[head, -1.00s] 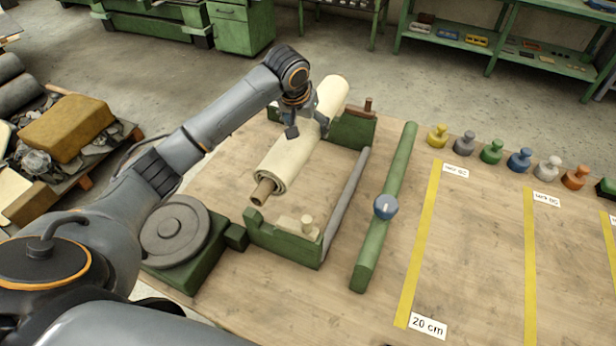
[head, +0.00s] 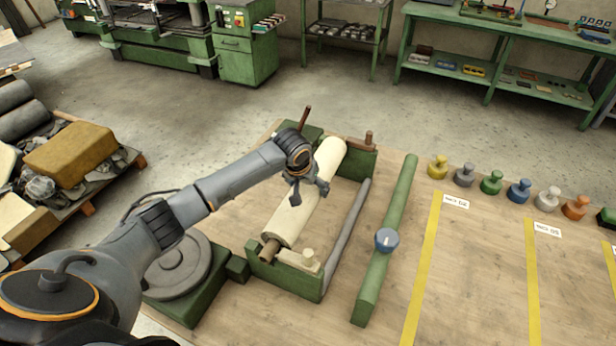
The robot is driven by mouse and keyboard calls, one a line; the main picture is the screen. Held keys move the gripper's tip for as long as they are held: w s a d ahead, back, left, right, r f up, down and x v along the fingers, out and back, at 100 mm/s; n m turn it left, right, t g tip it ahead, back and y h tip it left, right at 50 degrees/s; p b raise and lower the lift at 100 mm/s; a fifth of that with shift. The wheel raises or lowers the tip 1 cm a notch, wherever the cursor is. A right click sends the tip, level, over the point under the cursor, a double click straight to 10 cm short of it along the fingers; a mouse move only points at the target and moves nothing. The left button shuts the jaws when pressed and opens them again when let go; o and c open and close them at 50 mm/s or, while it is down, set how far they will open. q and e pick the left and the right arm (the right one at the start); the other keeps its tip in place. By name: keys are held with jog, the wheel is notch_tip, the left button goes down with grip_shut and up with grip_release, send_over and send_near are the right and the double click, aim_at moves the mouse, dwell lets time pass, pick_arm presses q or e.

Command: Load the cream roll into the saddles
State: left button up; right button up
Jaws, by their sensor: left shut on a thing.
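The cream roll (head: 293,222) lies lengthwise between the two green end brackets of the stand. Its brown core end (head: 270,249) shows at the near bracket (head: 287,278), close to that bracket's left side. Its far end is beside the far bracket (head: 356,164). I cannot tell whether the core rests in the saddles or hangs just above them. My left gripper (head: 308,190) is shut on the cream roll around its middle, from above. The gripper hides part of the roll. My right gripper is not in view.
A grey bar (head: 347,238) joins the brackets on the right. A green beam with a blue knob (head: 387,240) lies farther right. Several coloured knobs (head: 464,174) line the table's back edge. A grey disc on a green base (head: 178,268) stands left. The taped table area is clear.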

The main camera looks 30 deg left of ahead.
pick_arm(q)
jog(key=shift+w+f, duration=0.1)
jog(key=shift+w, duration=0.15)
jog(key=shift+f, duration=0.45)
jog(key=o, duration=1.5)
jog(key=shift+s+f, duration=0.25)
jog(key=shift+f, duration=0.1)
jog(key=shift+o, duration=0.9)
jog(key=shift+s+d+r, duration=0.1)
jog(key=shift+s+r, duration=0.05)
jog(key=shift+r, duration=0.15)
jog(key=b+v, duration=0.1)
jog(key=v, duration=1.1)
jog(key=shift+r+b, duration=0.3)
jog(key=shift+r, duration=0.05)
